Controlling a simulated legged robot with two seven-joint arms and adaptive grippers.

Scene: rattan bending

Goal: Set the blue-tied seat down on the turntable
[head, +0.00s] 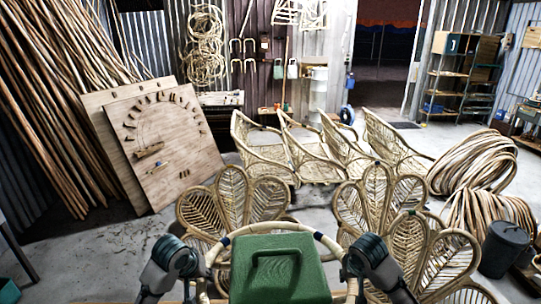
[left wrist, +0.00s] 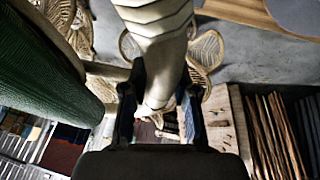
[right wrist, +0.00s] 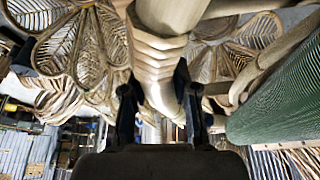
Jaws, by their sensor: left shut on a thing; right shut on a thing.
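The seat shows as a pale rattan hoop (head: 283,227) at the bottom middle of the head view, with a dark blue tie (head: 226,241) on its left side. A green ribbed form hides much of its middle. My left gripper (head: 207,263) is shut on the left side of the seat, and wrapped rattan (left wrist: 160,45) passes between its fingers in the left wrist view. My right gripper (head: 347,264) is shut on the right side, and wrapped rattan (right wrist: 155,60) sits between its fingers in the right wrist view. I cannot make out the turntable for certain.
Petal-backed rattan chairs (head: 235,200) stand just ahead, with more on the right (head: 425,245). Several chair frames (head: 320,150) stand beyond. A pegged wooden board (head: 160,140) leans at left. Rattan coils (head: 475,165) and a dark bin (head: 505,248) are at right. Some floor is bare at left.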

